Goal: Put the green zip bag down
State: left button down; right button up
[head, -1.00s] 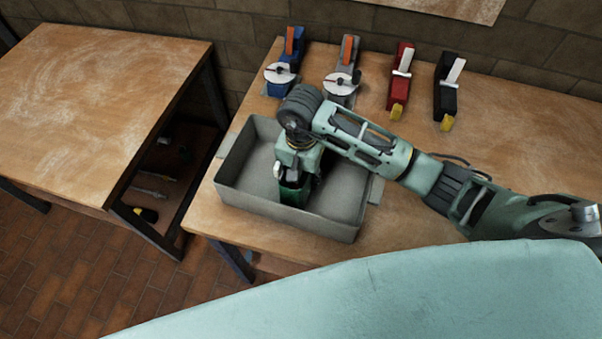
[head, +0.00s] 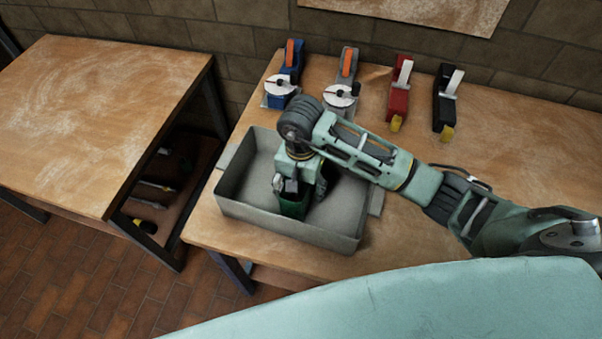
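The green zip bag (head: 292,206) is upright inside the grey bin (head: 285,230), near the bin's middle and front wall. My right gripper (head: 297,188) points down into the bin, with its fingers around the upper part of the bag. The fingers partly cover the bag, and I cannot tell whether they press on it or stand apart from it. The bag's bottom is hidden behind the bin's front wall. My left gripper is not in view.
Blue (head: 285,75), grey (head: 344,80), red (head: 399,95) and black (head: 446,100) tools stand along the back of the wooden bench (head: 520,140). A second wooden table (head: 100,110) is at the left, across a gap. The bench right of the tools is clear.

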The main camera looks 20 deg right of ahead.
notch_tip(320, 180, up, 12)
jog(key=b, duration=0.2)
jog(key=shift+f, duration=0.2)
dwell(0.3)
